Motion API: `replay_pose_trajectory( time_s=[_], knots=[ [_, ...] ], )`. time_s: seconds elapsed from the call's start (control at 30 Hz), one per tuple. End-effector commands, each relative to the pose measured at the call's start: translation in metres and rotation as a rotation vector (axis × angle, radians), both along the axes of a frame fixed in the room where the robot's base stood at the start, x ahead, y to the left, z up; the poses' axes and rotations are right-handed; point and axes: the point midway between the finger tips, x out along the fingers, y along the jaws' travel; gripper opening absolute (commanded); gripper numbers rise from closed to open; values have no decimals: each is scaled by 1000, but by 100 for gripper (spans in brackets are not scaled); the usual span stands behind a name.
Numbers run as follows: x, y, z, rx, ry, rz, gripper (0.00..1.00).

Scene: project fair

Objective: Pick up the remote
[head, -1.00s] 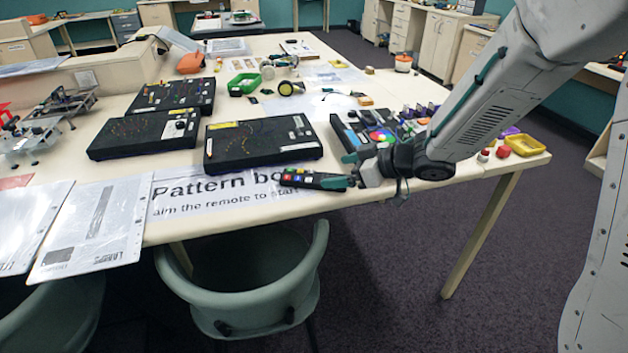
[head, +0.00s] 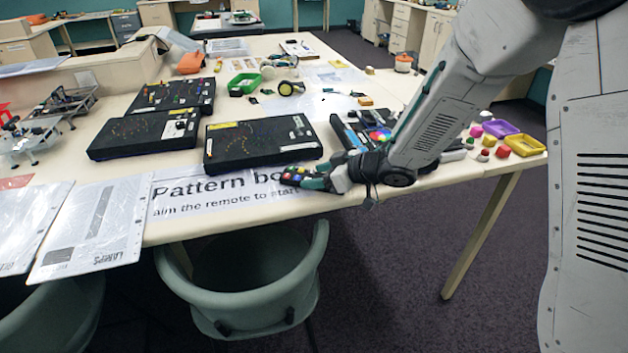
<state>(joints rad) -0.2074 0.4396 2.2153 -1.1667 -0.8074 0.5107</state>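The remote (head: 290,175) is dark with small coloured buttons. It lies on or just above the printed "Pattern bo..." sheet (head: 185,200), near the table's front edge. Only its left end shows; my gripper hides the rest. My gripper (head: 312,179) is at the remote from the right, with teal fingertips beside or around its body. I cannot tell whether the fingers are closed on it.
Black pattern boards (head: 262,140) stand just behind the remote. Another black device (head: 345,132) with coloured parts is partly hidden behind my arm. Clear plastic-covered sheets (head: 95,225) lie at left. A green chair (head: 245,295) stands below the front edge.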

Motion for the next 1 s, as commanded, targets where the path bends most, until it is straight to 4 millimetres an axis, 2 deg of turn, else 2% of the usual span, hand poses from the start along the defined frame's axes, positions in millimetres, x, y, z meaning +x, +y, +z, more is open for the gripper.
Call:
replay_pose_trajectory(
  time_s=[0.17,0.2,0.47,0.57,0.8,1.0],
  knots=[
    [-1,0,-1,-2,3,-1,30],
    [-1,0,-1,-1,3,-1,26],
    [-1,-1,0,-2,3,-1,26],
    [-1,0,5,-2,1,0,13],
    [0,0,36,-1,-3,1,13],
    [-29,-36,39,0,2,-5,13]
  ],
)
